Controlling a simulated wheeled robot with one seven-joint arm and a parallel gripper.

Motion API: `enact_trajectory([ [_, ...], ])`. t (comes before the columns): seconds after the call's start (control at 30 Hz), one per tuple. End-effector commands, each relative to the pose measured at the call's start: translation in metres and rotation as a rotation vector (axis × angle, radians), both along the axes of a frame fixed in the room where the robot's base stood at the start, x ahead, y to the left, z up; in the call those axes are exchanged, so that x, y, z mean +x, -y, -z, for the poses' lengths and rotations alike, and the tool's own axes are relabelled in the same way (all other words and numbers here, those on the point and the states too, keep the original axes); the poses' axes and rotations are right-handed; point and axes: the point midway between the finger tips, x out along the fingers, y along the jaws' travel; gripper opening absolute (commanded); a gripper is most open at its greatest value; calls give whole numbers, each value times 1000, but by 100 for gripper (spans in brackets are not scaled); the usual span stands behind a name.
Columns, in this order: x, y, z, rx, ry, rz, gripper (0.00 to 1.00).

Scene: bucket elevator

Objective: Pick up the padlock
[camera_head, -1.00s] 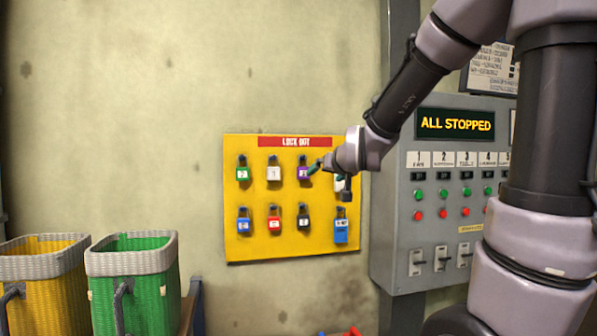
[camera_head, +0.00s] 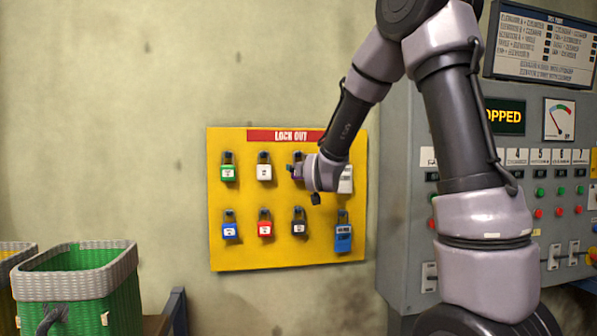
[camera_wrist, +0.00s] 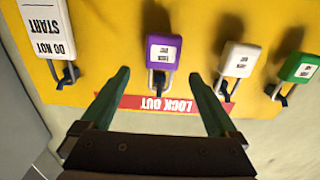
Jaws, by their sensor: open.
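Several padlocks hang on hooks on a yellow lock-out board (camera_head: 246,195). In the head view I see a green padlock (camera_head: 228,172), a white one (camera_head: 264,172), a blue one (camera_head: 230,231), a red one (camera_head: 265,228) and a black one (camera_head: 299,226). The purple padlock (camera_wrist: 163,52) shows in the wrist view, upside down, just beyond and between my open fingers. My gripper (camera_wrist: 158,88) is open and empty. In the head view my wrist covers most of the purple padlock, and the fingers are hidden. The white (camera_wrist: 239,60) and green (camera_wrist: 300,68) padlocks hang beside it in the wrist view.
A white "DO NOT START" tag (camera_wrist: 46,28) hangs beside the purple padlock. A blue tagged item (camera_head: 343,238) hangs lower right on the board. A grey control panel (camera_head: 398,180) stands right of the board. A green basket (camera_head: 85,290) is at lower left.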

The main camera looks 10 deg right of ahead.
Motion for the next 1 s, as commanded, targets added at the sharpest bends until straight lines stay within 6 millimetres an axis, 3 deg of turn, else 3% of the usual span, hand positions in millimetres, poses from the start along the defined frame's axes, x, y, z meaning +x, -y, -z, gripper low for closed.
enact_trajectory([
  [0.33,45,-2,3,1,0,1,95],
  [0.67,52,-2,3,1,0,0,95],
  [0.9,52,-2,3,1,0,0,3],
  [1.0,52,-2,2,1,0,0,0],
])
